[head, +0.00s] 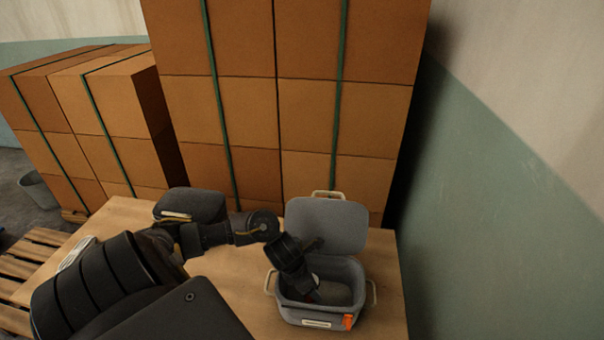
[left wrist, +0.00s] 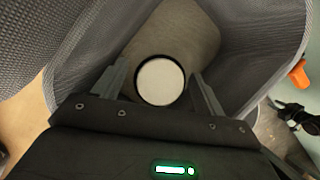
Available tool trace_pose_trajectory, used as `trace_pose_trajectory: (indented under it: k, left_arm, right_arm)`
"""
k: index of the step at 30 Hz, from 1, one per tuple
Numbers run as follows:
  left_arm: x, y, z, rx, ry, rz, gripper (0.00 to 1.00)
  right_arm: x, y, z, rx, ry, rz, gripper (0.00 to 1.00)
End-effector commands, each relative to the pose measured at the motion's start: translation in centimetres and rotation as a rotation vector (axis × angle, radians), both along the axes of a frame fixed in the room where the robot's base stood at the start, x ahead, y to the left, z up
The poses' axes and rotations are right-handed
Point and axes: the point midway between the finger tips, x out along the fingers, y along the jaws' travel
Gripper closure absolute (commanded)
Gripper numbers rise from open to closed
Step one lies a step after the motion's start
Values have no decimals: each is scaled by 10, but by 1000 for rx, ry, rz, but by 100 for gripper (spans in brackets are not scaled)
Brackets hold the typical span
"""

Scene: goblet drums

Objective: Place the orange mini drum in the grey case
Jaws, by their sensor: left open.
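The grey case (head: 318,317) stands on the table with its lid raised at the back. My left arm reaches over it, and the left gripper (head: 302,288) points down into its opening; the front wall partly hides the fingertips. In the left wrist view, the left gripper (left wrist: 158,82) is open. A small drum (left wrist: 160,82) with a round white head and a black rim shows between the two fingers, with apparent gaps on both sides. It appears to be inside the case. Its side is hidden, so I see no orange on it. My right gripper is not in view.
An orange tag (head: 348,321) hangs on the case's front right; beige handles stick out at its sides. A dark closed case (head: 190,205) sits on the wooden table (head: 385,290) to the left. Stacked cardboard boxes (head: 300,110) stand behind, a wall (head: 500,190) to the right.

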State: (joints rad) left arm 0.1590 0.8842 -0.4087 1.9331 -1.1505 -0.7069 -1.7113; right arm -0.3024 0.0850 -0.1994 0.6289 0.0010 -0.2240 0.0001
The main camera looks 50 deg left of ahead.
Motion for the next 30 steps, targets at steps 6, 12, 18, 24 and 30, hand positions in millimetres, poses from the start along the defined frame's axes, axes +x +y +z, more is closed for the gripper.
trace_pose_trajectory:
  k: [6, 12, 18, 24, 30]
  left_arm:
    - [-17, 8, 48, 5, -3, -4, 29]
    - [-28, 13, 77, 4, -3, -3, 29]
    - [-34, 14, 88, 2, 0, -1, 29]
    - [-34, 15, 88, 1, 1, 0, 29]
    - [-34, 14, 88, 1, 1, 0, 29]
  right_arm:
    - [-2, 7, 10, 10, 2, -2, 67]
    - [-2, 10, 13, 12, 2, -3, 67]
    - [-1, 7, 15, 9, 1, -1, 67]
    - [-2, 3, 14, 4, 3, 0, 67]
    - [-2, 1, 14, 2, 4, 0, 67]
